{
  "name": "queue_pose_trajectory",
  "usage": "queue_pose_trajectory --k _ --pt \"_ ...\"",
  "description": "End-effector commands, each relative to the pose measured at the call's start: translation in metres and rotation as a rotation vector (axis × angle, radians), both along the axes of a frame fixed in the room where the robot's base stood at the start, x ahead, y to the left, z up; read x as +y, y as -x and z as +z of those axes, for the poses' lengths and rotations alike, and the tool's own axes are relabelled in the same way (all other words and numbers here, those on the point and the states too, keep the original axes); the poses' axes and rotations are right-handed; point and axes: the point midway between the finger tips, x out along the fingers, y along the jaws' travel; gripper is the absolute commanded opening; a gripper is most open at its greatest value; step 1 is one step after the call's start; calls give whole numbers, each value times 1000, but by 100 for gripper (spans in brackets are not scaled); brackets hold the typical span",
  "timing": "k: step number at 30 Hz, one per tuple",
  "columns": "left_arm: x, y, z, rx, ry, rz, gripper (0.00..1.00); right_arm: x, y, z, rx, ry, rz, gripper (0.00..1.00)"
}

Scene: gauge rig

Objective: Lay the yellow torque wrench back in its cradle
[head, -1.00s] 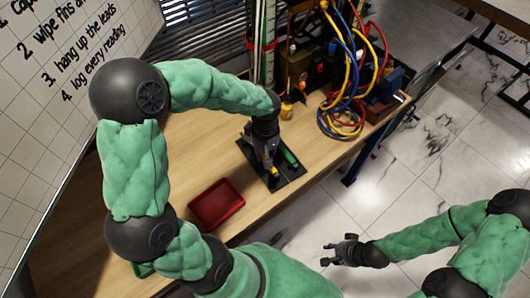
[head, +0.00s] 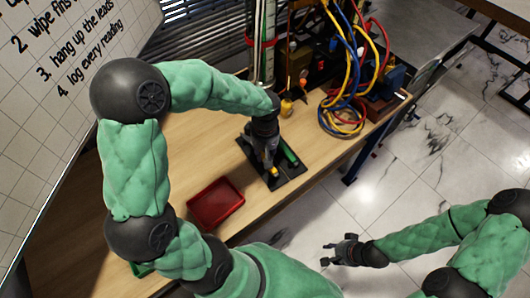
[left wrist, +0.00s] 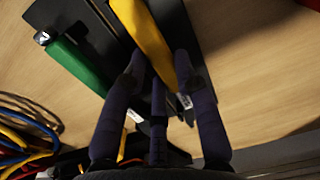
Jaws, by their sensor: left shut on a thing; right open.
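The yellow torque wrench (left wrist: 150,32) is between the fingers of my left gripper (left wrist: 160,75) in the left wrist view. The gripper is shut on it. In the head view only a small yellow end of the wrench (head: 274,171) shows below my left gripper (head: 269,165); the rest is hidden. The wrench is over the black cradle board (head: 284,181) on the bench. I cannot tell whether it touches the board. A green tool (head: 289,154) lies on the board beside it, also visible in the left wrist view (left wrist: 78,65). My right gripper (head: 331,254) is open and empty, away from the bench.
A red tray (head: 216,203) sits on the wooden bench (head: 185,150) near its front edge. Coiled yellow, blue and red leads (head: 343,115) hang at the rig on the right. A small yellow object (head: 287,107) stands behind the cradle. Bench left of the cradle is clear.

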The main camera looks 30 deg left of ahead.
Motion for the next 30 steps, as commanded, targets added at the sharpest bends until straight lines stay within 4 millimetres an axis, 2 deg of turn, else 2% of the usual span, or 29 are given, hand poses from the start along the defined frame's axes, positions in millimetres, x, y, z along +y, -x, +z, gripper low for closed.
queue_pose_trajectory --k 1,2,4,13,17,20,30 --pt "0 0 0 -1 0 0 0 0 0 0 0 0 0 40" --pt "0 0 0 -1 0 0 38 0 0 0 0 0 0 40" --pt "0 0 0 -1 0 0 57 0 0 0 0 0 0 40" --pt "0 0 0 1 0 0 57 0 0 0 0 0 0 40" --pt "0 -1 6 -1 0 1 57 0 0 0 0 0 0 40" --pt "0 -1 18 -4 -1 0 57 0 0 0 0 0 0 40" --pt "0 -2 84 -5 -1 0 57 0 0 0 0 0 0 40"
